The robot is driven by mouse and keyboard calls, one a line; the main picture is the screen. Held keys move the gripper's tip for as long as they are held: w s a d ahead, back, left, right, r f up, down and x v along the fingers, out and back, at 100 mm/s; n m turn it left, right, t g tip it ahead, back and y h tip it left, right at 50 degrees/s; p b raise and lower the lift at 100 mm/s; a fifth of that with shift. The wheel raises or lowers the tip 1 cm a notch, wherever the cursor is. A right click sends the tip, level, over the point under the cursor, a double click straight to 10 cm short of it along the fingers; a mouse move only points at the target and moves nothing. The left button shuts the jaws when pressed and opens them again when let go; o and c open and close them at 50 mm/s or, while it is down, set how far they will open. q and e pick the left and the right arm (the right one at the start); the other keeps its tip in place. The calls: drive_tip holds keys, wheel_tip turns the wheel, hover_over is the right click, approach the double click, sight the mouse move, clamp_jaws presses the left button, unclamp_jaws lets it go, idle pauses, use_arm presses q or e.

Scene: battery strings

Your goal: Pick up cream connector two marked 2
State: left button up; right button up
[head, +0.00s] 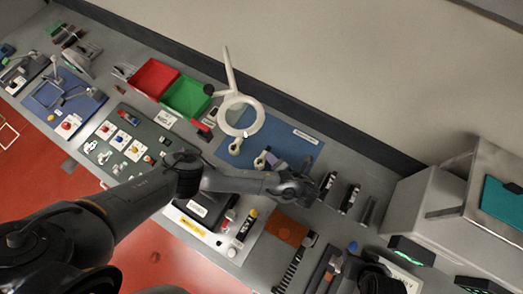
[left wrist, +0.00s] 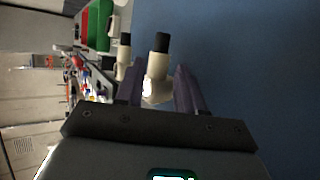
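Two cream connectors with black ends stand on the blue mat (head: 293,147). One cream connector (left wrist: 158,68) is between the two purple fingers of my left gripper (left wrist: 160,82) in the left wrist view, with a narrow gap on each side. In the head view this connector (head: 261,160) is beside the fingers of my left gripper (head: 270,162). The other cream connector (left wrist: 123,56) stands outside the left finger, and in the head view it is to the left (head: 235,146). I cannot read a number on either.
A white ring lamp (head: 241,115) stands over the mat's far left. Red (head: 153,77) and green (head: 187,96) bins are at the back left. Black parts (head: 349,198) stand right of my gripper. The mat's right part is clear.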

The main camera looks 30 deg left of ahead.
sight(263, 158)
use_arm(q)
drive_tip(key=shift+p+x, duration=0.35)
drive_tip(key=shift+x, duration=1.8)
drive_tip(key=shift+s, duration=0.1)
clamp_jaws()
